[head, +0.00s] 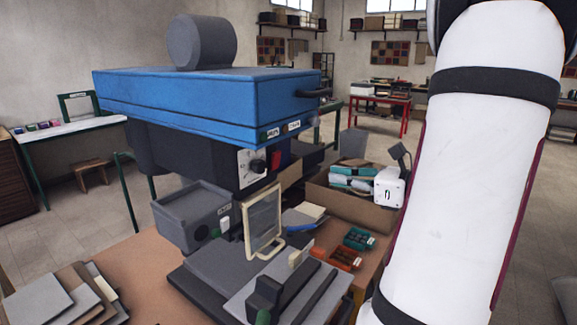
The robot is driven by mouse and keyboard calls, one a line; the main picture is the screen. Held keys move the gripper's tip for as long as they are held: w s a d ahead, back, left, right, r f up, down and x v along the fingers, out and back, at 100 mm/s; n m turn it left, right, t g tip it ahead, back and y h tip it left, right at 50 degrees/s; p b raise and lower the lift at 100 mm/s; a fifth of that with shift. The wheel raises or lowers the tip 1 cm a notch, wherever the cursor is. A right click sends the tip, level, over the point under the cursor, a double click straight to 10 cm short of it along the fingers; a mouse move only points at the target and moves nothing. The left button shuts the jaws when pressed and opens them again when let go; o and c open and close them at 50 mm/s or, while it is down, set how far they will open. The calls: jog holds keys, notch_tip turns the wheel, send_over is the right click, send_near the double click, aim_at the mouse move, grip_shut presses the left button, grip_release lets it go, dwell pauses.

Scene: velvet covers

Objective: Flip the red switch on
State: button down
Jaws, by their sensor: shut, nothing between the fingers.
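A small red patch (283,159) shows beside a white dial panel (246,168) under a large blue machine top (180,96). I cannot tell for sure whether this patch is the red switch, or which way a switch there is set. My white arm fills the right side of the head view and runs down out of the bottom edge. My gripper is not in view.
In front lie a dark flat base (205,285) and grey plates. A cardboard box (350,212) with packets and a white device sits right of the machine. Flat sheets (38,303) lie at lower left.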

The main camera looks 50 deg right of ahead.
send_near(276, 163)
jog(key=w, duration=0.3)
jog(key=w+f, duration=0.1)
jog(key=shift+w+a, duration=0.25)
jog(key=shift+a, duration=0.15)
jog(key=shift+w+r+p, duration=0.15)
jog(key=shift+w+p, duration=0.15)
jog(key=shift+w, duration=0.5)
